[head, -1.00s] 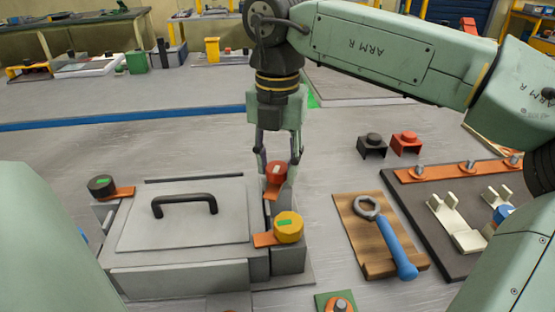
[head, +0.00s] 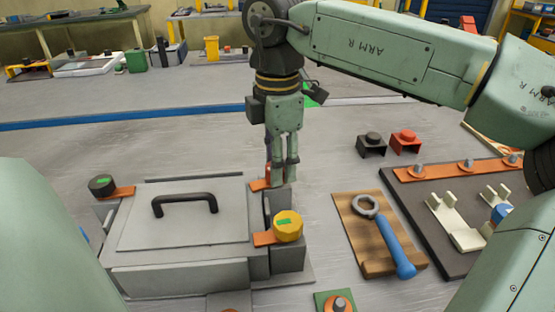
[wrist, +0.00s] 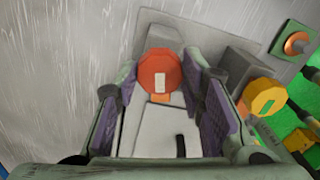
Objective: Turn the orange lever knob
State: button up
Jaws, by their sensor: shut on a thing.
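A grey box with a lid (head: 135,225) and a black handle (head: 185,203) has knobs on orange levers at its corners. The red knob (wrist: 160,72) with a pale mark is between my gripper's purple-padded fingers in the wrist view. My gripper (head: 281,174) points down and is shut on this knob at the box's back right corner. In the head view the fingers hide most of the knob; its orange lever (head: 259,185) shows pointing left. The yellow-orange knob (head: 288,226) stands at the front right, its lever pointing left; it also shows in the wrist view (wrist: 264,97).
A black knob (head: 102,186) sits at the box's left back corner. A wooden board (head: 361,230) with a blue wrench (head: 397,243) lies to the right. Black (head: 372,145) and red (head: 405,142) parts stand behind it. The grey surface behind the box is clear.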

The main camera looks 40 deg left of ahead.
jog(key=shift+a+r+m, duration=0.1)
jog(key=shift+r+m, duration=0.15)
jog(key=shift+m, duration=0.55)
jog(key=shift+c, duration=0.2)
jog(key=shift+f, duration=0.1)
jog(key=o, duration=1.2)
notch_tip(320, 180, up, 12)
jog(key=shift+f, duration=0.1)
jog(key=shift+c, duration=0.2)
